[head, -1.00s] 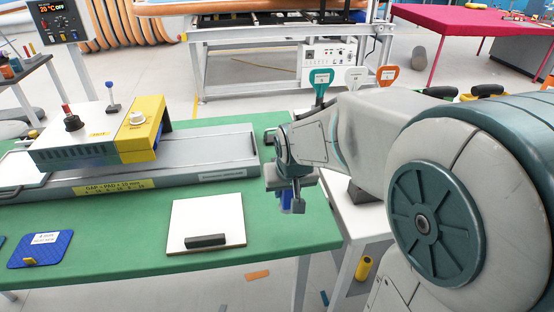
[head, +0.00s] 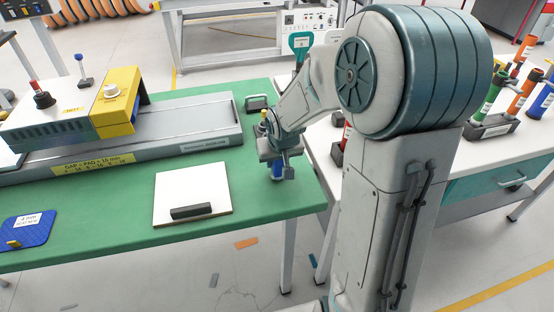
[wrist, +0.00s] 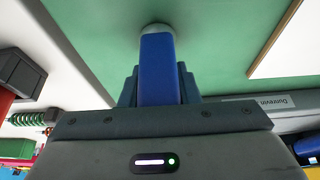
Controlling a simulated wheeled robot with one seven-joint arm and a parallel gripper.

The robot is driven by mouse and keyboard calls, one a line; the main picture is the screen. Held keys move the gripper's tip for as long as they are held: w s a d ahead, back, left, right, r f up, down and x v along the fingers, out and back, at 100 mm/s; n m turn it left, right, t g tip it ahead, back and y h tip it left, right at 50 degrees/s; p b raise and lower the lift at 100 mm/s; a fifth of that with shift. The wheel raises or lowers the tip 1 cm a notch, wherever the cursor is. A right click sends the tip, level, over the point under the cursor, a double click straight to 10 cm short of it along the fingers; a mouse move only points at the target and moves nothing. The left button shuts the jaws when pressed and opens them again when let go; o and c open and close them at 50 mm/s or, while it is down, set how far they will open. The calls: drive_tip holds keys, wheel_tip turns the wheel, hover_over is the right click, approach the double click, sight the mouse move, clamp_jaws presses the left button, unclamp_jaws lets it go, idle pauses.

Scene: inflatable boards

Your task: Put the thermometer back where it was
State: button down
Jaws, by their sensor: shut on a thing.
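My gripper (head: 283,168) is over the right end of the green table (head: 110,245), pointing down. It is shut on a blue bar-shaped thing (wrist: 158,75) with a pale rounded end, which I take to be the thermometer. In the wrist view the dark fingers stand on both sides of it. In the head view only a small blue part (head: 277,176) shows below the fingers. I cannot tell whether its lower end touches the table.
A white board with a black bar (head: 191,211) lies left of my gripper. Behind is a grey rail with a yellow-and-white press (head: 110,110). A small black handle (head: 257,103) is near the rail's end. Right is a white bench with coloured tools (head: 490,125).

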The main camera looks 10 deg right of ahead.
drive_tip(key=shift+f, duration=0.2)
drive_tip(key=c, duration=1.1)
unclamp_jaws()
drive_tip(key=shift+r, duration=0.1)
drive_tip(key=shift+r, duration=0.2)
drive_tip(key=p+v, duration=0.2)
drive_tip(key=v, duration=1)
drive_tip(key=shift+g, duration=0.9)
drive_tip(key=s, duration=1.6)
drive_tip(key=shift+s, duration=0.4)
